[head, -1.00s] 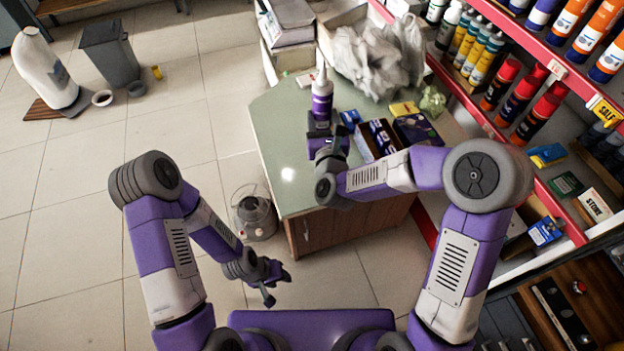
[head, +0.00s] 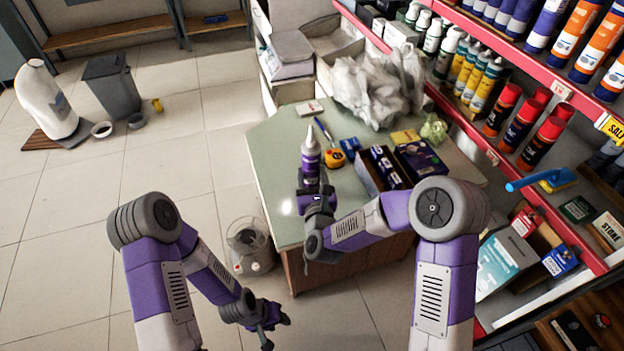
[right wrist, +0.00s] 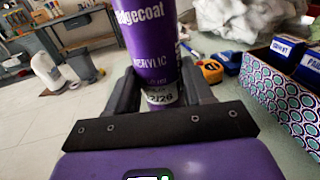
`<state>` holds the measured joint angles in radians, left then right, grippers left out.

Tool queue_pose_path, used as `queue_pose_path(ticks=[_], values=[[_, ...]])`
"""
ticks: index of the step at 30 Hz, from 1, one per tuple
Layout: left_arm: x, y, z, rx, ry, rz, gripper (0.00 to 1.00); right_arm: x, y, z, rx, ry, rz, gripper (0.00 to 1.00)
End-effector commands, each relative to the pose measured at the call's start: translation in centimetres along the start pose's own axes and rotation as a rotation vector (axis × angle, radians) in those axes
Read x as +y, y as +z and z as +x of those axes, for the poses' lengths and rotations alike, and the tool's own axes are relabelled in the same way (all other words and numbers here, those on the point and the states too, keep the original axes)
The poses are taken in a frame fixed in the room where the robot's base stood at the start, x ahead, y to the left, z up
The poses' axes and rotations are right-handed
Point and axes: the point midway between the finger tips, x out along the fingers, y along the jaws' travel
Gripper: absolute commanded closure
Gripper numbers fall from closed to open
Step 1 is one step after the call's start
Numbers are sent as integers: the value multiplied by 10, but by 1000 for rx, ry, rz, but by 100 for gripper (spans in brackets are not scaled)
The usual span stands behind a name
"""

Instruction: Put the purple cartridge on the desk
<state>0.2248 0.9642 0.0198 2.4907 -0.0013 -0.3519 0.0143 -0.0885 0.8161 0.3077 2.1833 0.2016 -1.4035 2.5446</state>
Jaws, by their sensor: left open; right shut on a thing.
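The purple cartridge (head: 310,160) with a white nozzle stands upright in my right gripper (head: 312,188), over the left part of the desk (head: 270,165). In the right wrist view the cartridge (right wrist: 150,50) fills the space between the two dark fingers (right wrist: 158,90), which are shut on its lower part. Whether its base touches the desk top is hidden by the gripper. My left gripper (head: 266,325) is open and empty, low over the floor in front of the desk.
On the desk are a patterned box (head: 367,180) of small boxes, an orange tape measure (head: 336,159), a blue box (head: 350,146) and crumpled plastic bags (head: 370,85). A shelf of bottles (head: 500,110) stands at right. A round clear-topped appliance (head: 250,246) is on the floor beside the desk.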

Motion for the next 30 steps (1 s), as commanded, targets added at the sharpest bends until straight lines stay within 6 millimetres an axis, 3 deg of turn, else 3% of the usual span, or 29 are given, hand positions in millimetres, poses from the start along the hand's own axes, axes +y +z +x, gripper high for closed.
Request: queue_pose_path(ticks=[12, 13, 17, 30], values=[[-2, 0, 6, 0, 0, 0, 57, 0, -6, 0, -8, 1, 1, 100], [-2, 0, 5, 0, 0, 0, 57, 0, -7, 0, -3, 1, 0, 46], [-2, 0, 4, 0, 0, 0, 57, 0, -6, 0, -3, 1, 0, 26], [0, 0, -1, 0, 0, 0, 57, 0, -1, -3, -1, 1, 0, 23]])
